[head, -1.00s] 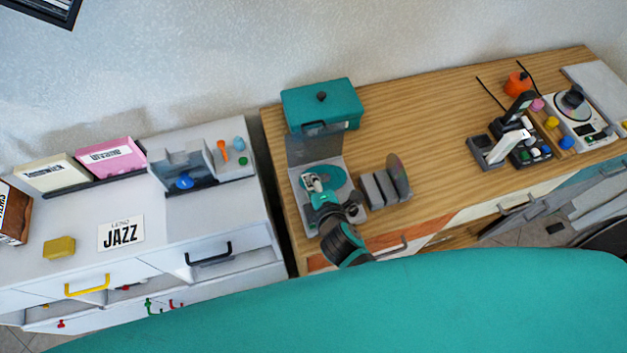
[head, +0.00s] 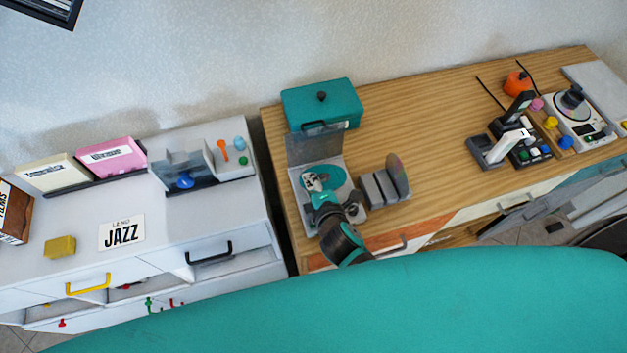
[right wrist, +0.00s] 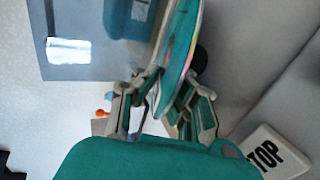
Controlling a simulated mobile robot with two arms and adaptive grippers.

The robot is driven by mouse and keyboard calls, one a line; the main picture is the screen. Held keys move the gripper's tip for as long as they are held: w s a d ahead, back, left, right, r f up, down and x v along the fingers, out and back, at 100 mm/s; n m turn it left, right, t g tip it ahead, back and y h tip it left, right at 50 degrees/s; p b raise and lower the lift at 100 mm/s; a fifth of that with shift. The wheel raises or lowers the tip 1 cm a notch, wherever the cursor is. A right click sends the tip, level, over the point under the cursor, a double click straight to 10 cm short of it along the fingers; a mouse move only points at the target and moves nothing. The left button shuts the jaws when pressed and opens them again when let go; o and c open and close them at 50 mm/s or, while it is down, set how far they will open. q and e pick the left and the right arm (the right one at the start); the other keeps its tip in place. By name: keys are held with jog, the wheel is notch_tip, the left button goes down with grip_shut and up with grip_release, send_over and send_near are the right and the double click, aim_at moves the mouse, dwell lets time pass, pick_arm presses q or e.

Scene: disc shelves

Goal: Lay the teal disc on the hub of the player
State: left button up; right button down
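The teal disc (head: 334,174) is over the open player (head: 301,196) near the left end of the wooden cabinet. The player's see-through lid (head: 313,148) stands raised behind it. My right gripper (head: 317,181) is shut on the disc's near left edge. In the right wrist view, the disc (right wrist: 181,45) shows nearly edge-on between the two fingers of my right gripper (right wrist: 172,88). The hub is covered by the disc and gripper in the head view. I cannot tell whether the disc touches the player. My left gripper is not in view.
A teal box (head: 338,105) stands behind the lid. A grey rack (head: 375,190) with an upright disc (head: 399,175) is close on the player's right. A STOP plate (right wrist: 270,153) shows in the right wrist view. The cabinet's middle top is clear.

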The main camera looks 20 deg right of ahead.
dwell(0.3)
jog(key=c, duration=1.4)
grip_release()
jog(key=shift+f, duration=0.1)
jog(key=v, duration=1.2)
